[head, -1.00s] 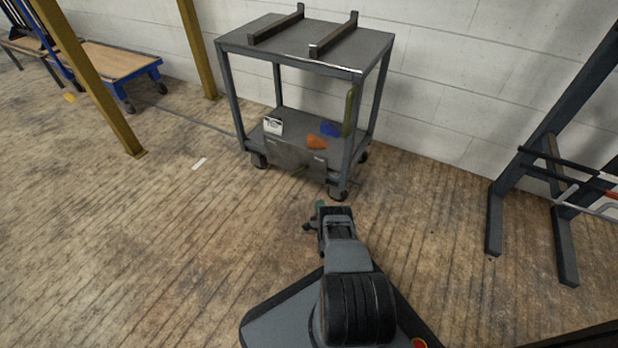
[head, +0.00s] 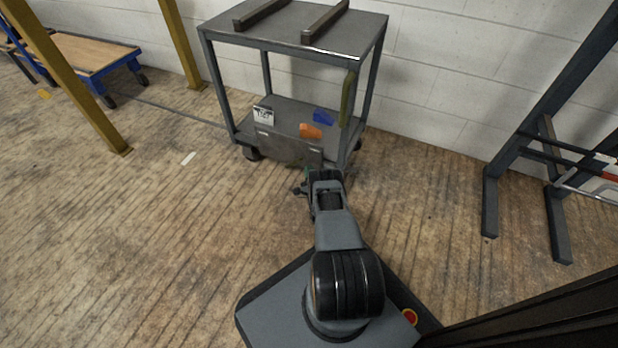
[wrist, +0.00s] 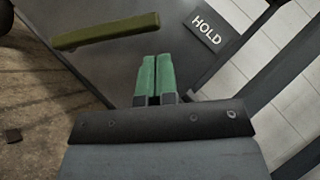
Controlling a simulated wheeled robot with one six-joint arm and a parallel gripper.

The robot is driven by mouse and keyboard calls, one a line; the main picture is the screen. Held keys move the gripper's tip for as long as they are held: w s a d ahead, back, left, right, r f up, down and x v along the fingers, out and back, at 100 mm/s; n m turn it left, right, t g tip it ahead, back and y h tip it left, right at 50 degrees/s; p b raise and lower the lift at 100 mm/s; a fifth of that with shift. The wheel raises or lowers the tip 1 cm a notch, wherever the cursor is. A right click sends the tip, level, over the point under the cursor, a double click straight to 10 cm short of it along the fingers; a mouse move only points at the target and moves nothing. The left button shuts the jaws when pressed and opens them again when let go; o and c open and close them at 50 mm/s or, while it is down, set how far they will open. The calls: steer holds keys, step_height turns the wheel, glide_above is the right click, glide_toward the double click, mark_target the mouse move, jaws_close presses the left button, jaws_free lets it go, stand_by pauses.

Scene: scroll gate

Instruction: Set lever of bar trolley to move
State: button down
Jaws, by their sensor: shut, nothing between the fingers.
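The grey bar trolley (head: 345,40) stands by the wall, two dark bars on its top. Its olive-green lever (head: 347,97) is upright beside the right front post in the head view. It also shows in the wrist view as an olive-green bar (wrist: 105,32) at upper left. A HOLD label (wrist: 207,25) is on dark metal to the right of the fingers in the wrist view. No other lever label is readable. My gripper (wrist: 153,62) has green fingertips, pressed together and empty, apart from the lever in the picture. In the head view my arm mostly hides it, low before the trolley.
An orange wedge (head: 310,131), a blue wedge (head: 323,117) and a white card (head: 263,115) are on the lower shelf. A yellow post (head: 84,85) stands left, a dark rack (head: 550,135) right. A blue cart (head: 95,55) is behind left.

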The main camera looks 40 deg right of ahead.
steer(key=shift+w+a+r, duration=0.4)
steer(key=shift+w+r, duration=0.4)
steer(key=shift+r, duration=0.05)
